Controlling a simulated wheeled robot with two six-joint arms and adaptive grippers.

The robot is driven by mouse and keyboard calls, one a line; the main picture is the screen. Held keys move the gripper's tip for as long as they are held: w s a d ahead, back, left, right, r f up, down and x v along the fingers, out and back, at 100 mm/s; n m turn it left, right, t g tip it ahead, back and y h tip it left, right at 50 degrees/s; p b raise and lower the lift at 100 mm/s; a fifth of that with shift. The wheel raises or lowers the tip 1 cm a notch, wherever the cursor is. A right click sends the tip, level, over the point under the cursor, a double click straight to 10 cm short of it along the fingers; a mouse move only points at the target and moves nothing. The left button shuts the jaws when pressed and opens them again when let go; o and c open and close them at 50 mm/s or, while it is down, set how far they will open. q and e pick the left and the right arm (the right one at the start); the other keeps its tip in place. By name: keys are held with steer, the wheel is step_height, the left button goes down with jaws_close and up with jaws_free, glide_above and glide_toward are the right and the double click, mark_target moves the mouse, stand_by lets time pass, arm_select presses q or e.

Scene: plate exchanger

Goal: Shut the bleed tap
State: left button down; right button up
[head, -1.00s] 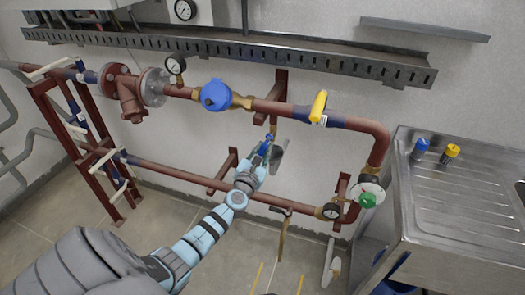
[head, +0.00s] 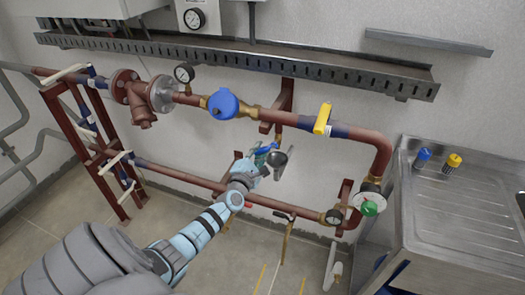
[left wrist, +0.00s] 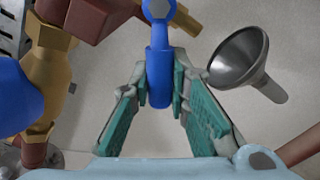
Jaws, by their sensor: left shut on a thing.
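The bleed tap's blue lever (head: 267,149) is on the small branch below the upper pipe, near the middle of the head view. In the left wrist view the blue lever (left wrist: 159,72) runs between the two fingers, from a blue nut at the top. My left gripper (head: 258,161) is shut on the lever, with its teal pads (left wrist: 162,84) on either side of it. The gripper partly hides the lever in the head view. A grey metal funnel (left wrist: 238,57) is close to the right of the lever. My right gripper is not in view.
The upper red pipe carries a large blue-capped fitting (head: 223,104) and a yellow handle (head: 323,119). The lower red pipe (head: 185,178) runs behind my left arm. A slotted tray (head: 330,73) spans above. A steel sink unit (head: 470,205) stands at the right.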

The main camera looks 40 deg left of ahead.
arm_select(q)
steer(key=r+m+p, duration=0.2)
steer(key=m, duration=0.1)
steer(key=shift+s+a+m, duration=0.15)
steer(key=shift+a+m, duration=0.15)
steer(key=shift+a, duration=0.05)
steer(key=shift+r+m+p, duration=0.3)
steer(key=shift+m+p, duration=0.2)
steer(key=shift+m, duration=0.25)
steer(key=shift+r+m+p, duration=0.25)
steer(key=shift+m+p, duration=0.25)
steer(key=shift+m, duration=0.25)
steer(key=shift+a, duration=0.1)
steer(key=c, duration=1.5)
jaws_free()
steer(key=v, duration=0.8)
